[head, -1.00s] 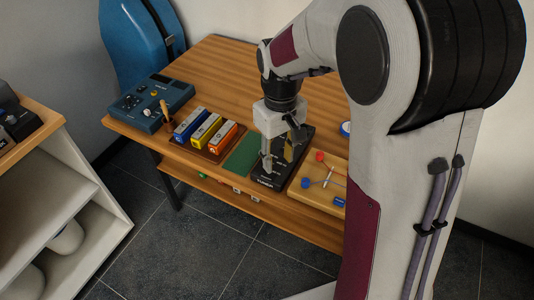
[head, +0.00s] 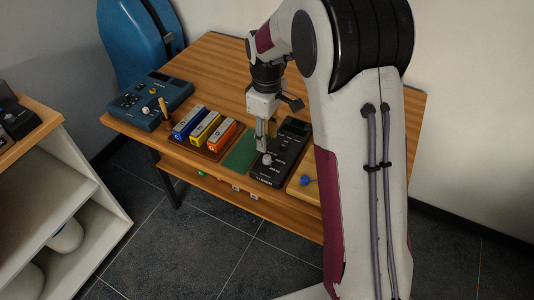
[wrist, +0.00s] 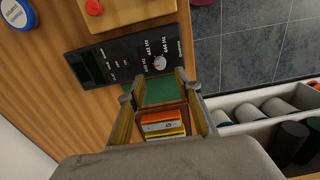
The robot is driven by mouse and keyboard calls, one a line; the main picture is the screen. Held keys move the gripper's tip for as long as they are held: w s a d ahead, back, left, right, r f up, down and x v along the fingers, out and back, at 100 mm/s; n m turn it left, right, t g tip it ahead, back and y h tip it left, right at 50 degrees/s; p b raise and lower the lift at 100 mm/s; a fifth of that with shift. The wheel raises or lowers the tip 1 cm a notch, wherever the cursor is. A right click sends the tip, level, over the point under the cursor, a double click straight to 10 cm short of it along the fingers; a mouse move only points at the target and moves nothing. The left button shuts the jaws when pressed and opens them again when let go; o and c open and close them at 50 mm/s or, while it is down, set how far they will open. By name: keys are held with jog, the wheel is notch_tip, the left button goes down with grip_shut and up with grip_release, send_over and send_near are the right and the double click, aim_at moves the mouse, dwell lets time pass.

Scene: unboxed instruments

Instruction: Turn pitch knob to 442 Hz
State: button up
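The black tuner-like device (head: 292,150) lies near the table's front edge, with a dark display at its far end. Its light grey pitch knob (head: 267,160) is near the front end. My gripper (head: 264,143) points down over the device, by the knob. In the wrist view my gripper (wrist: 153,88) is open with nothing between its fingers; the knob appears just beyond the fingertips. I cannot tell if they touch.
Left of the device are a green mat (head: 242,154) and a tray with orange (head: 222,136), yellow and blue boxes. A blue device (head: 150,101) with knobs stands farther left. A wooden board (head: 306,184) with a blue knob lies close on the right.

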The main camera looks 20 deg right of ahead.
aim_at(267, 157)
jog(key=shift+f, duration=0.15)
dwell(0.3)
jog(key=shift+f, duration=3.8)
grip_shut()
